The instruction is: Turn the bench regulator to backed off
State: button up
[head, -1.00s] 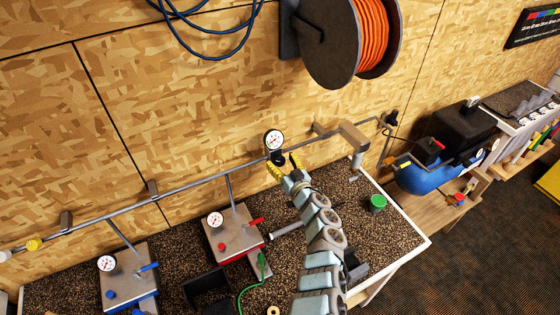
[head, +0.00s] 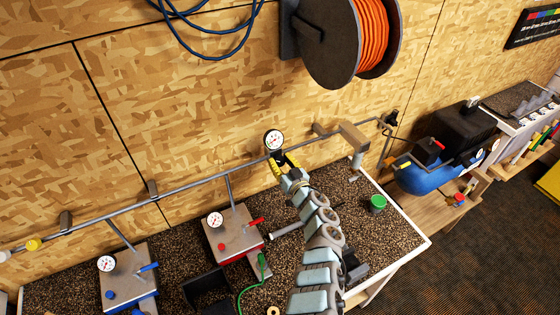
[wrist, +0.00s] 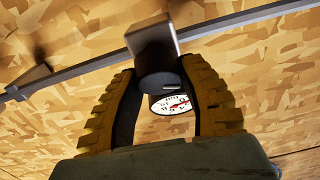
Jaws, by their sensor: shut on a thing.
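The bench regulator sits on the grey air pipe along the wall, with a round white gauge (head: 273,140) above it in the head view. In the wrist view I see its grey block (wrist: 153,38), its dark round knob (wrist: 160,82) and the gauge (wrist: 172,104) behind. My gripper (head: 283,163) has its yellow fingers on either side of the knob; it also shows in the wrist view (wrist: 160,95). It is shut on the knob. Any mark showing the knob's setting is hidden.
Two plated stations with gauges, one red-trimmed (head: 232,236) and one blue-trimmed (head: 128,278), stand on the speckled bench to the left. A green-topped cup (head: 378,203) stands to the right. An orange hose reel (head: 345,45) hangs above. A blue compressor tank (head: 425,175) is farther right.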

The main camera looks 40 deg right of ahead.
jog(key=shift+f+n+b, duration=0.15)
jog(key=shift+n+b, duration=0.15)
jog(key=shift+b, duration=0.05)
jog(key=n+y+b, duration=0.2)
jog(key=n+b, duration=0.1)
jog(key=n, duration=0.1)
jog(key=shift+f, duration=0.15)
jog(key=shift+n+y+b, duration=0.8)
jog(key=shift+n+b, duration=0.3)
jog(key=shift+n, duration=0.4)
jog(key=shift+a, duration=0.1)
jog(key=o, duration=1.2)
jog(key=shift+w, duration=0.1)
jog(key=shift+r, duration=0.2)
